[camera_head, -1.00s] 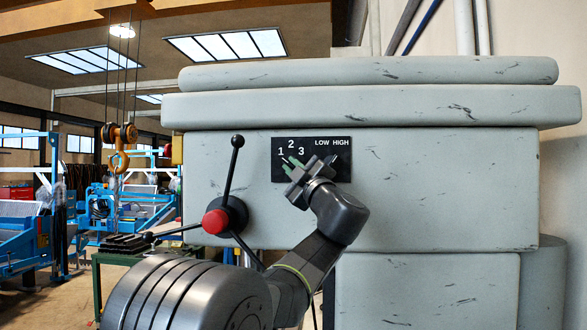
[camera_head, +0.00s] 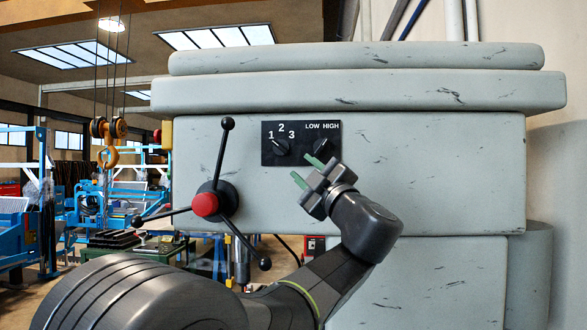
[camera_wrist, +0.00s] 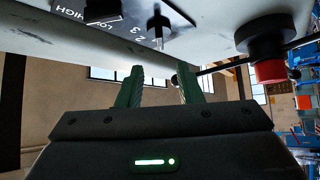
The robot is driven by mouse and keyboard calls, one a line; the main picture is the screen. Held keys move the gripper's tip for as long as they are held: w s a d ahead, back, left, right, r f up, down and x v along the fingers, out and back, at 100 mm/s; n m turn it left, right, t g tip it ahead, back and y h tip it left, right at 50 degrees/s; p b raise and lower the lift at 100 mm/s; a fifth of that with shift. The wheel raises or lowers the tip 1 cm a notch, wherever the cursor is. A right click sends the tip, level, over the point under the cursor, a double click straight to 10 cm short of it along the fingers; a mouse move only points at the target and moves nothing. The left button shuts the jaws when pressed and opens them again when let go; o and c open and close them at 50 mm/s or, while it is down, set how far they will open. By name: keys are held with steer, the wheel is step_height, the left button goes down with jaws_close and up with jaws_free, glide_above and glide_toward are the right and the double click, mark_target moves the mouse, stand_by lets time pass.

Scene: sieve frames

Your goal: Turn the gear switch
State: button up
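A black panel (camera_head: 300,143) on the front of the grey machine carries two black knobs. The gear switch (camera_head: 281,148) is under the numbers 1, 2 and 3; its pointer seems to lean toward the 1, though it is small. It also shows in the wrist view (camera_wrist: 158,22), upside down, above the fingers. The second knob (camera_head: 322,148) is under LOW and HIGH. My gripper (camera_head: 306,171) is open, with green fingers spread and nothing between them. It is clear of the gear switch, below and to its right in the head view.
A hub with a red centre (camera_head: 205,205) and three black-knobbed levers stands left of the panel; it also shows at the wrist view's right (camera_wrist: 270,68). A yellow hook (camera_head: 109,157) hangs at far left. The machine front right of the panel is bare.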

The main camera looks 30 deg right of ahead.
mark_target(281, 148)
steer(key=v, duration=0.3)
stand_by(0.4)
steer(key=p+x, duration=0.4)
steer(key=x, duration=1)
steer(key=shift+s+r, duration=0.1)
steer(key=shift+s, duration=0.15)
